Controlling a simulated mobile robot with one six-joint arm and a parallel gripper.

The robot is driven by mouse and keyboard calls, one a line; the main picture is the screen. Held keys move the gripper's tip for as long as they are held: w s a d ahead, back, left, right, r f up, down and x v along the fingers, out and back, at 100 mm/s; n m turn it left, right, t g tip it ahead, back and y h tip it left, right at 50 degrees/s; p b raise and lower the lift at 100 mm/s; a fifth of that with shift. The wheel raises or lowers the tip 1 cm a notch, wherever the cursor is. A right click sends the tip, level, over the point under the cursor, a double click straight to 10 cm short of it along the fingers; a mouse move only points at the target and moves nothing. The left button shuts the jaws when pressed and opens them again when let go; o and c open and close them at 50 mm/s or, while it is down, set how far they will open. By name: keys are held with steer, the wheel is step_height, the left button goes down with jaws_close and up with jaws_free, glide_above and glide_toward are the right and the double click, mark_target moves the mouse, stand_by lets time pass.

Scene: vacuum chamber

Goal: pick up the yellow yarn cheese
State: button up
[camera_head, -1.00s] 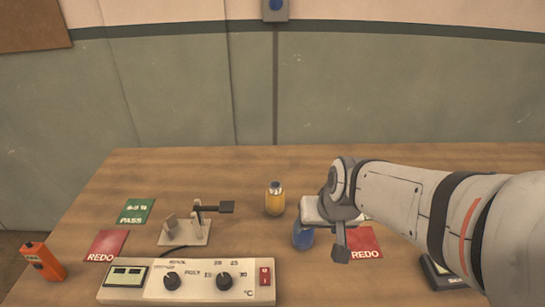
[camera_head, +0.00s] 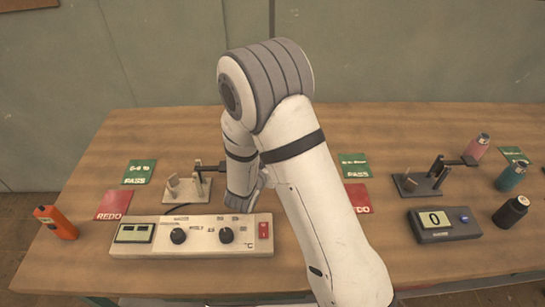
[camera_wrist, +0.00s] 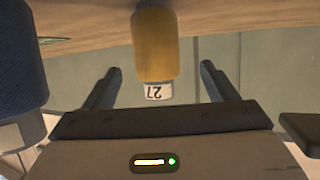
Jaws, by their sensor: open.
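The yellow yarn cheese (camera_wrist: 155,45) is in the wrist view, upside down in that picture, with a white end marked 27. It stands on the wooden table. My gripper (camera_wrist: 157,82) is open, its two dark fingers on either side of the white end in the picture. In the head view my arm hides the yellow cheese and my fingers. A blue yarn cheese (camera_wrist: 22,70) stands close by on the left of the wrist view.
A control box with dials (camera_head: 195,237) lies at the table's front left. A small stand (camera_head: 187,188) is behind it. Green and red cards lie around.

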steer(key=x, duration=0.2)
steer(key=p+x, duration=0.1)
steer(key=x, duration=0.1)
steer(key=p+x, duration=0.1)
steer(key=x, duration=0.2)
steer(key=shift+d+r, duration=0.25)
steer(key=shift+r, duration=0.1)
steer(key=shift+w+f, duration=0.2)
steer(key=shift+w, duration=0.2)
steer(key=c, duration=1.1)
steer(key=shift+r, duration=0.15)
